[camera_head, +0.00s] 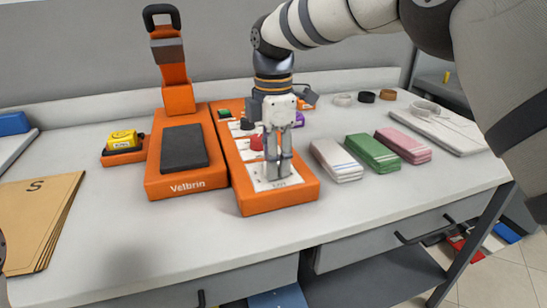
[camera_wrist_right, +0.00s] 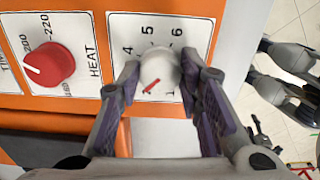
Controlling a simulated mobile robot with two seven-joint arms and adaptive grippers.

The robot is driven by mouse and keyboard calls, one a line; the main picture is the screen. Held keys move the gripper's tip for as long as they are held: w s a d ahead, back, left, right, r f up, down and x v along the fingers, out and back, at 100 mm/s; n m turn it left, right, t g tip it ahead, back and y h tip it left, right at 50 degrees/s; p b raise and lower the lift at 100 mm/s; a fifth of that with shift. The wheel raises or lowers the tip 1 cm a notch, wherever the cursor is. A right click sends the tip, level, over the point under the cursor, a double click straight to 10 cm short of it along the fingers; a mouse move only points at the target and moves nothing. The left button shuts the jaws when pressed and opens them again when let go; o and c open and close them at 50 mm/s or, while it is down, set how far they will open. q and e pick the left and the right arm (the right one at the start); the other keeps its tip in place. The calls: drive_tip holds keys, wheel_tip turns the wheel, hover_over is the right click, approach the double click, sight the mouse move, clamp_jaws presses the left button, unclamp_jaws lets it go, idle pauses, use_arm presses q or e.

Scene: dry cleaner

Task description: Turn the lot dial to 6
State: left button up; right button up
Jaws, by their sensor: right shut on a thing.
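The lot dial (camera_wrist_right: 158,70) is a pale round knob on a white panel (camera_wrist_right: 190,25), with a red mark on its lower-left side. The numbers 4, 5 and 6 show above it and a 1 below right; other numbers are hidden. The mark points down-left, away from the 6. My right gripper (camera_wrist_right: 162,82) is shut on the knob, one finger on each side. In the head view, the right gripper (camera_head: 278,166) points down at the near end of the orange control box (camera_head: 262,208) and hides the dial.
A red heat knob (camera_wrist_right: 48,64) is beside the lot panel. The orange Velbrin press (camera_head: 178,187) stands left of the control box. Folded white (camera_head: 336,160), green (camera_head: 372,152) and pink (camera_head: 403,146) cloths lie right. The counter front (camera_head: 180,240) is clear.

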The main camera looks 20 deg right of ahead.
drive_tip(key=m, duration=0.4)
drive_tip(key=shift+m, duration=0.3)
drive_tip(key=m, duration=0.3)
drive_tip(key=shift+m, duration=0.3)
drive_tip(key=m, duration=0.4)
drive_tip(key=shift+f, duration=0.1)
drive_tip(key=m, duration=0.8)
drive_tip(key=shift+m, duration=0.3)
drive_tip(key=m, duration=0.3)
drive_tip(key=shift+s+m, duration=0.1)
drive_tip(key=shift+m, duration=0.3)
drive_tip(key=m, duration=0.4)
drive_tip(key=shift+m, duration=1.6)
